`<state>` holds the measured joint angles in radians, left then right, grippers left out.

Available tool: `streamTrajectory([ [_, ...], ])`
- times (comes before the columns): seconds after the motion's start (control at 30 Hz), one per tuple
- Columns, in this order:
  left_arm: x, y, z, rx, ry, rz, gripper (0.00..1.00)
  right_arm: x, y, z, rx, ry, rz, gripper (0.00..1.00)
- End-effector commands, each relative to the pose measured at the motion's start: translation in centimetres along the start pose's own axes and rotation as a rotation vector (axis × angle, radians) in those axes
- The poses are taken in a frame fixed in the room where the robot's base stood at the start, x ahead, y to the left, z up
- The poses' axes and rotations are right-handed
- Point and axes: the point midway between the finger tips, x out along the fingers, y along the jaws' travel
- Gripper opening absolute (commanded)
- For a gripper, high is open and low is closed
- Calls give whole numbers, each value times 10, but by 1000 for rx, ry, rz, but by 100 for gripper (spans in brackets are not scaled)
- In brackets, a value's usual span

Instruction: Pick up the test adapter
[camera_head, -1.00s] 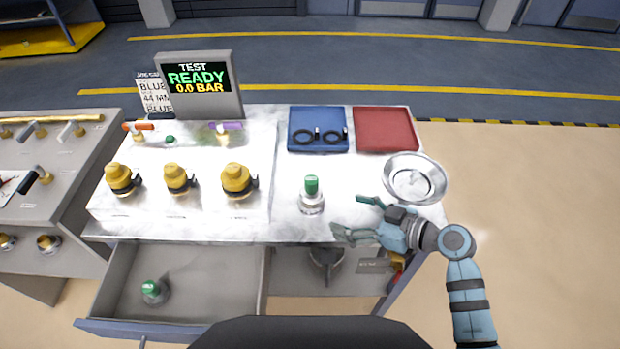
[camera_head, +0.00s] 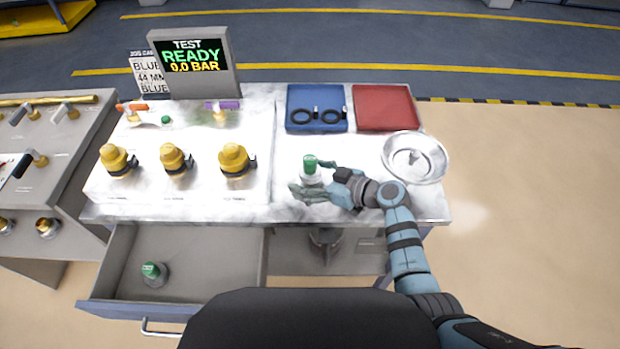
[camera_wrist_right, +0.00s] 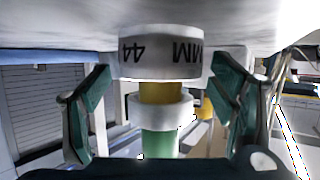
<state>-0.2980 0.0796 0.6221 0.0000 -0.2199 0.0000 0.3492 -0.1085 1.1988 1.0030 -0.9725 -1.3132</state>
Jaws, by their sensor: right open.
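A test adapter (camera_head: 311,163) with a green top and a pale metal base stands upright on the bench top. In the right wrist view the adapter (camera_wrist_right: 160,65) appears upside down, with "44 MM" on its wide white ring, a yellow-brown neck and a green end. My right gripper (camera_head: 308,178) is at this adapter, its two fingers open on either side. In the wrist view gaps show between the fingers and the adapter's neck. A second green-topped adapter (camera_head: 154,272) stands in the open drawer (camera_head: 210,265). My left gripper is not in view.
A blue tray (camera_head: 317,126) with two black rings, a red tray (camera_head: 386,108) and a round metal dish (camera_head: 415,158) lie around the bench's right half. Several yellow-capped fittings (camera_head: 173,160) stand at left. A display (camera_head: 193,62) reads READY, 0.0 BAR.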

Motion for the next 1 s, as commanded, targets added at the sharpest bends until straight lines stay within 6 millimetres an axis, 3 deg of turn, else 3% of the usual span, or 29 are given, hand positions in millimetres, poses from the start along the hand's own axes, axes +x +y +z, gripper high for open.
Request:
streamTrajectory([
  [0.03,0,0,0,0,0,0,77,0,0,0,0,0,0,74],
  [0.37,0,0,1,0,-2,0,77,-1,0,0,0,0,0,22],
  [0.6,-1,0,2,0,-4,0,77,-1,0,-1,0,1,0,22],
  [0.73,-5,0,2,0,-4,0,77,-5,0,-12,-1,3,0,22],
  [0.87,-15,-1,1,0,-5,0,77,-17,1,-40,-4,5,2,22],
  [1.0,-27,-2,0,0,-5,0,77,-39,1,-93,-6,6,4,22],
])
